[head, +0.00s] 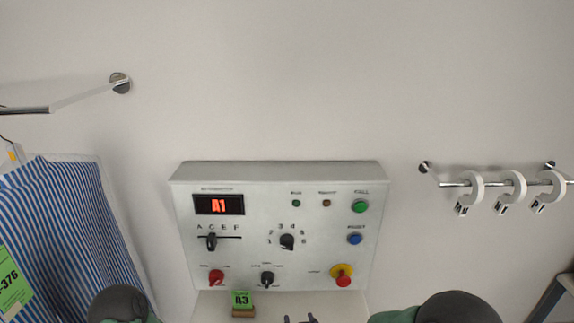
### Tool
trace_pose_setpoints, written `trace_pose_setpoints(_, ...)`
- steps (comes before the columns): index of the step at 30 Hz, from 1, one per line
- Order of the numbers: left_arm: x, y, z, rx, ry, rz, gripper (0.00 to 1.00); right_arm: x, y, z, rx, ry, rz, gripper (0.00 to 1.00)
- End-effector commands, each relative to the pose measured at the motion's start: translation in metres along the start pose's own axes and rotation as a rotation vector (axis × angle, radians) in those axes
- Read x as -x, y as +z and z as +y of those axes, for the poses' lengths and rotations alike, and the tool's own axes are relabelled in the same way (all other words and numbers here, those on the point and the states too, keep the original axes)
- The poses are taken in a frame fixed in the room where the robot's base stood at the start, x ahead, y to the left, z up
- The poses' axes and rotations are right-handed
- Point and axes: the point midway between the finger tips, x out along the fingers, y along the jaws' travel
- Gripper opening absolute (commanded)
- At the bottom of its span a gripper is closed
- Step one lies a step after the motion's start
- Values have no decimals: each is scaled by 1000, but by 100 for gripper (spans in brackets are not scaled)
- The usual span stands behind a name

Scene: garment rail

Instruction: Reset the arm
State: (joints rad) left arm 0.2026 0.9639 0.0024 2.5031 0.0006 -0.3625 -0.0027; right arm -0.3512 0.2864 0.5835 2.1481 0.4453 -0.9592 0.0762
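My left arm (118,303) shows only as a dark joint with a green edge at the bottom left; its gripper is outside the picture. My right arm (450,308) shows as a dark joint and green link at the bottom right. Two small dark fingertips (300,319) stand apart at the bottom edge, below the control panel (325,262); they look like my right gripper, open, with most of it cut off. Nothing shows between them.
The panel has a red A1 display (219,205), knobs and buttons. A green A3 card (242,300) stands below it. A striped garment (75,225) with a green 376 tag (12,285) hangs left. White rings (475,190) hang on the right rail (493,183).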

Motion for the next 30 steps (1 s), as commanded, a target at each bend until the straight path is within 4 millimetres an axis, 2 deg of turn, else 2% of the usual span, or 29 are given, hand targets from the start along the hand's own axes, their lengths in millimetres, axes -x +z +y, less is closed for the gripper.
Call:
trace_pose_setpoints(1,-3,0,-1,0,0,0,40,-8,25,25,13,33,-79,63)
trace_pose_setpoints(5,-8,0,-3,0,0,0,40,-14,83,76,41,88,-284,63)
trace_pose_setpoints(8,-11,0,-4,0,0,0,40,-8,130,114,49,121,-447,63)
trace_pose_setpoints(12,-16,-1,-6,0,0,0,40,15,193,159,43,151,-675,63)
trace_pose_setpoints(16,-20,-1,-7,0,0,0,40,44,240,187,24,158,-853,63)
trace_pose_setpoints(18,-21,-1,-8,0,0,0,40,57,258,196,15,156,-925,63)
trace_pose_setpoints(22,-22,-1,-8,0,0,0,40,74,277,204,3,150,-1005,63)
trace_pose_setpoints(30,-22,-1,-8,0,0,0,40,80,282,206,2,146,-1030,63)
